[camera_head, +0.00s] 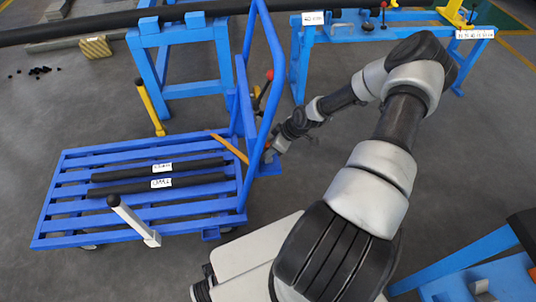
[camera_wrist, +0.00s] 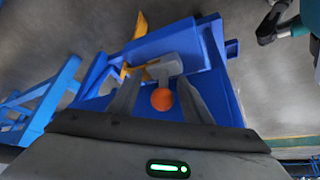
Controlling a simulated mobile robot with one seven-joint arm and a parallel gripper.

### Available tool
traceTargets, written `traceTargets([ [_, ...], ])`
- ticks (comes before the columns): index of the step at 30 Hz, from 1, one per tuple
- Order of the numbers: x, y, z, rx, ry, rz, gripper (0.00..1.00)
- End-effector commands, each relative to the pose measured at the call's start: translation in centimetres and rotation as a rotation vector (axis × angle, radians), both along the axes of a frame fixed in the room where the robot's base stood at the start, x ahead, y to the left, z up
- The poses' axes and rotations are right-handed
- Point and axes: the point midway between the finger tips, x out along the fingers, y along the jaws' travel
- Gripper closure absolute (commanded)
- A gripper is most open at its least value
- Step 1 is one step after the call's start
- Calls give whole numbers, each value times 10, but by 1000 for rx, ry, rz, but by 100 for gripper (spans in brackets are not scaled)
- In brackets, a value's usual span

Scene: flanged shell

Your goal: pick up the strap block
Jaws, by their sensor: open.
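The strap block seems to be the small grey block (camera_wrist: 164,67) in the wrist view, beside an orange-yellow strap (camera_wrist: 140,27). A round orange knob (camera_wrist: 161,99) shows just below it, between my fingers. My gripper (camera_wrist: 158,90) is open, with one finger on each side of the knob and the fingertips close to the grey block. Whether they touch it I cannot tell. In the head view my gripper (camera_head: 268,156) is small, at the blue cart's right end beside the orange strap (camera_head: 230,148); the block is not clear there.
The blue slatted cart (camera_head: 75,210) carries two dark labelled bars (camera_head: 150,180). Its tall blue handle frame (camera_head: 275,95) stands close by my arm. Blue trestles (camera_head: 150,75) hold a long dark pipe (camera_head: 105,22) behind. A striped tan block (camera_head: 96,46) lies back left.

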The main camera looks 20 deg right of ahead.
Motion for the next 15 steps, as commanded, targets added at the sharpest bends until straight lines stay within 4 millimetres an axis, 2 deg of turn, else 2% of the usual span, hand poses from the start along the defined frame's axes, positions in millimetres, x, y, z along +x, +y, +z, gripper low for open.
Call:
traceTargets([
  [4,0,0,1,0,0,0,56],
  [12,-1,0,1,0,2,0,100],
  [15,-1,0,0,0,2,0,100],
])
